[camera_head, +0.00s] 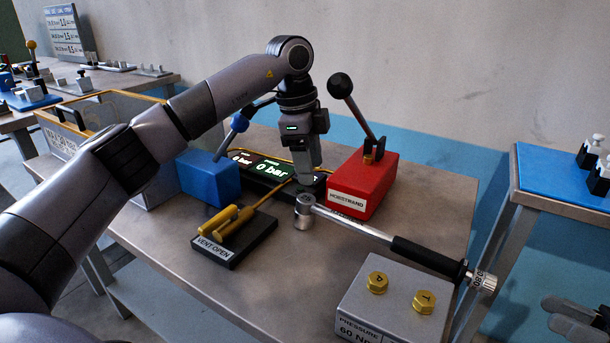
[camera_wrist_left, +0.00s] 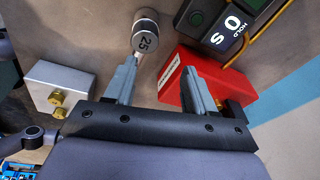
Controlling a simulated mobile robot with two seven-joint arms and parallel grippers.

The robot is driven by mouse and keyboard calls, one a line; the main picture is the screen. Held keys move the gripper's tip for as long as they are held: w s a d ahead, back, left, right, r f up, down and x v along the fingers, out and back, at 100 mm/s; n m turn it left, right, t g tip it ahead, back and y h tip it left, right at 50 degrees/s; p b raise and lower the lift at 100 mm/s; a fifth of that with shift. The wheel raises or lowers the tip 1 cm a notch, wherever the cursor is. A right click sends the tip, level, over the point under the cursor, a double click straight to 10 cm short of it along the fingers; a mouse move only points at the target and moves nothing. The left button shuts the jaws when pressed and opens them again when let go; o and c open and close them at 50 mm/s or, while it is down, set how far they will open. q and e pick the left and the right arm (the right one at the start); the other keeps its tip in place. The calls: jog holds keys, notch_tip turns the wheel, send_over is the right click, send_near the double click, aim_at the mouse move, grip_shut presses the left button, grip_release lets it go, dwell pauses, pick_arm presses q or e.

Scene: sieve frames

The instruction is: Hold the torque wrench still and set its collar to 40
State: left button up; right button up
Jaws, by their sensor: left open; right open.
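The torque wrench lies across the bench, its round silver head (camera_head: 304,211) near the middle and its black grip (camera_head: 425,256) toward the right. Its silver collar (camera_head: 484,282) is at the right end, by the bench edge; it bears small numbers, but I cannot read its setting. My left gripper (camera_head: 308,180) points down near the wrench head, open and apart from the collar. In the left wrist view, the head marked 25 (camera_wrist_left: 146,42) shows beside one finger of the open gripper (camera_wrist_left: 160,68); most of the wrench is hidden there. My right gripper (camera_head: 553,312) is open at the lower right, right of the collar.
A red block (camera_head: 362,184) with a black-knobbed lever stands behind the wrench. A grey pressure block (camera_head: 385,305) with brass caps is in front. A blue block (camera_head: 208,177), a display reading 0 bar (camera_head: 270,170) and a vent base (camera_head: 235,240) stand left.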

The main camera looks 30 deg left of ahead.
aim_at(305, 197)
pick_arm(q)
jog(key=f, duration=0.1)
jog(key=s+f+g+y, duration=0.1)
jog(key=s+f, duration=0.1)
jog(key=shift+d+f+y, duration=0.1)
jog(key=shift+f+y, duration=0.05)
jog(key=shift+y, duration=0.15)
notch_tip(305, 197, down, 6)
jog(key=shift+r, duration=0.25)
jog(key=shift+f, duration=0.6)
grip_shut()
jog(key=c, duration=0.8)
grip_release()
grip_shut()
